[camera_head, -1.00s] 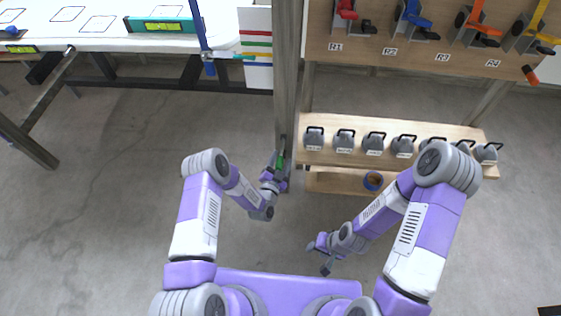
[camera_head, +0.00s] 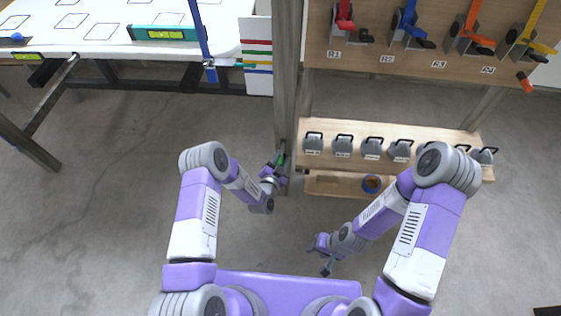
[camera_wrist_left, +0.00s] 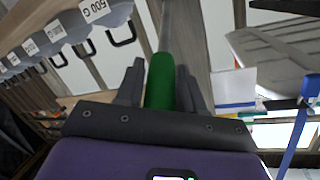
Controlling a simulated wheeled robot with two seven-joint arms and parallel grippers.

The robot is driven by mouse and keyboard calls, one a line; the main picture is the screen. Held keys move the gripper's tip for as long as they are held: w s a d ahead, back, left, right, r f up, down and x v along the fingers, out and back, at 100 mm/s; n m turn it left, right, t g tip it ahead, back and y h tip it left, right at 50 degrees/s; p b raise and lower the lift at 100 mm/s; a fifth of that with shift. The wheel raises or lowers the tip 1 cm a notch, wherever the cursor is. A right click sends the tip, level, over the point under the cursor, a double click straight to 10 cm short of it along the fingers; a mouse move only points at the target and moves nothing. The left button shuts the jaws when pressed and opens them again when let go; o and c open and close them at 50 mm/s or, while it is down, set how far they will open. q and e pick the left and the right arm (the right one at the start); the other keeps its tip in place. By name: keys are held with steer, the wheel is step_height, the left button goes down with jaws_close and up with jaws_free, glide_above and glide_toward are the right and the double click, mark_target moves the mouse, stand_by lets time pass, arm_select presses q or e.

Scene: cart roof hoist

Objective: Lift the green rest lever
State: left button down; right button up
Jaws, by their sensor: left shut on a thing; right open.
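The green rest lever (camera_head: 281,159) is at the wooden post, just left of the weight shelf. In the left wrist view its green handle (camera_wrist_left: 160,82) lies between the two dark fingers, with a thin grey rod running on from it. My left gripper (camera_head: 277,165) is shut on this handle; it also shows in the left wrist view (camera_wrist_left: 160,95). My right gripper (camera_head: 324,258) is open and empty over the floor, below the shelf. The lever's pivot is too small to make out in the head view.
A board (camera_head: 420,45) with coloured cleats R1 to R4 is above. The wooden post (camera_head: 287,80) rises beside a striped card (camera_head: 257,50). A white table (camera_head: 100,35) is left.

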mark_target(282, 152)
arm_select(q)
steer(key=w+r+g+p, duration=0.1)
steer(key=r, duration=0.1)
steer(key=w+r+g+p, duration=0.1)
steer(key=w+r, duration=0.1)
steer(key=shift+g+p, duration=0.3)
steer(key=shift+g, duration=0.1)
steer(key=shift+w+r+n+g+y+p, duration=0.2)
steer(key=shift+w+r+g, duration=0.25)
steer(key=shift+w+g, duration=0.15)
steer(key=shift+w+r+n+g+y+p, duration=0.2)
steer(key=shift+w+r+g, duration=0.2)
steer(key=shift+w+g, duration=0.15)
steer(key=c, duration=0.8)
jaws_free()
steer(key=shift+p+v, duration=0.6)
steer(key=shift+v, duration=3.15)
